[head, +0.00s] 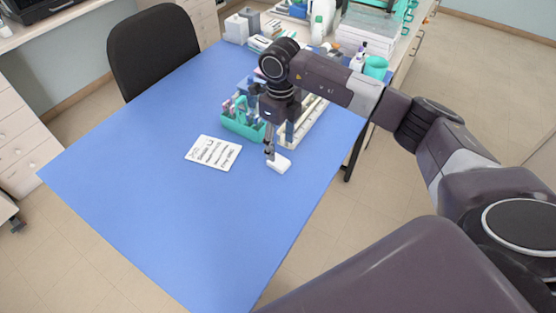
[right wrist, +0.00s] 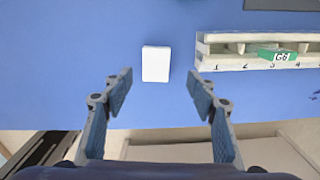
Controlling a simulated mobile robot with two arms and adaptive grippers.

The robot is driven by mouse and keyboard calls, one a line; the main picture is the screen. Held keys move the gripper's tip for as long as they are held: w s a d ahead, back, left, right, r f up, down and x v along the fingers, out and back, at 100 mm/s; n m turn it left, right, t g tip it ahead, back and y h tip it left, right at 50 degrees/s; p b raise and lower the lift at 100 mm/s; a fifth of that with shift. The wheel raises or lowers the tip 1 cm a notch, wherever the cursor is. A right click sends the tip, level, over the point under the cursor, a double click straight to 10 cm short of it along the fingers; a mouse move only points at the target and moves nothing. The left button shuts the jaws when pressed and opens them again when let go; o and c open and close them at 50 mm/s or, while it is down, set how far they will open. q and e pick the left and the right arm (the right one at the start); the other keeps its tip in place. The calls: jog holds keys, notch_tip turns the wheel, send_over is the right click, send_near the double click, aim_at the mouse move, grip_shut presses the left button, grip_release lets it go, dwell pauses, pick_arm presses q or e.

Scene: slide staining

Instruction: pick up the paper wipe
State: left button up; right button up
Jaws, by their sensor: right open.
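A small white rectangle, seemingly the paper wipe (head: 281,164), lies on the blue table near its right edge. In the right wrist view the wipe (right wrist: 156,64) shows whole, flat on the blue surface. My right gripper (head: 276,147) is over the table beside the wipe. In the right wrist view its two fingers (right wrist: 159,86) are spread apart, with the wipe centred ahead between the tips. Nothing is held. The height of the fingers above the wipe is hard to tell. My left gripper is not in view.
A white numbered rack (right wrist: 240,63) with a green tag (right wrist: 279,56) lies to the right of the wipe. A teal caddy (head: 241,127) with bottles stands behind the gripper. A written card (head: 213,152) lies to the left. The near blue tabletop (head: 190,220) is clear.

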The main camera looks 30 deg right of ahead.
aim_at(279, 161)
jog(key=f+p, duration=0.2)
jog(key=f, duration=0.3)
jog(key=shift+s+a+p, duration=0.2)
jog(key=shift+a+p, duration=0.1)
jog(key=shift+p, duration=0.1)
jog(key=shift+f, duration=0.3)
jog(key=c, duration=0.8)
